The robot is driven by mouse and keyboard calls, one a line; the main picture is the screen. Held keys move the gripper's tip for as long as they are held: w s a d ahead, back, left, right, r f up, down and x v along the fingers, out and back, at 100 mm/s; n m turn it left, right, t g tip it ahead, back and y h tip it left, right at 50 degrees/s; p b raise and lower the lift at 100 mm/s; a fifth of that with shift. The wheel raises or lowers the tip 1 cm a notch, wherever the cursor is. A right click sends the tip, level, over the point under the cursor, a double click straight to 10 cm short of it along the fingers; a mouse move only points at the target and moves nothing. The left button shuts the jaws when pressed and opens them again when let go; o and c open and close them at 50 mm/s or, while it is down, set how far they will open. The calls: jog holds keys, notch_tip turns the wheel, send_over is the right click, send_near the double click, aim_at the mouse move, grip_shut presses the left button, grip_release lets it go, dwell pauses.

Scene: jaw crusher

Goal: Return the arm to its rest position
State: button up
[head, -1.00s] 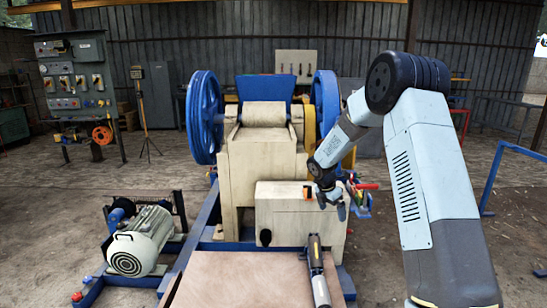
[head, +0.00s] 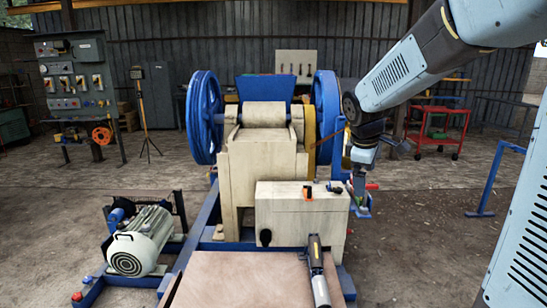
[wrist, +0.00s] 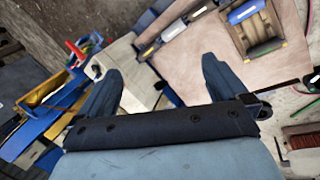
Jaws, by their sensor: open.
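My arm, light blue-grey with dark joints, comes in from the right side of the head view. My gripper (head: 359,200) hangs pointing down, just right of the cream box at the front of the crusher, in front of a blue tray partly hidden behind it. In the wrist view my gripper (wrist: 162,85) shows two dark fingers spread apart. Nothing is between them.
The jaw crusher (head: 262,165) with blue flywheels stands in the middle. A grey motor (head: 140,240) is at front left. A tan plate (head: 240,282) with a dark cylindrical tool (head: 317,268) lies in front. A blue rail (head: 497,180) and red cart (head: 438,130) are right.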

jog(key=s+r+m+t+y, duration=0.2)
jog(key=s+m, duration=0.9)
jog(key=s, duration=1.3)
jog(key=shift+a+r+m, duration=0.35)
jog(key=shift+r+m, duration=0.05)
jog(key=shift+r, duration=0.5)
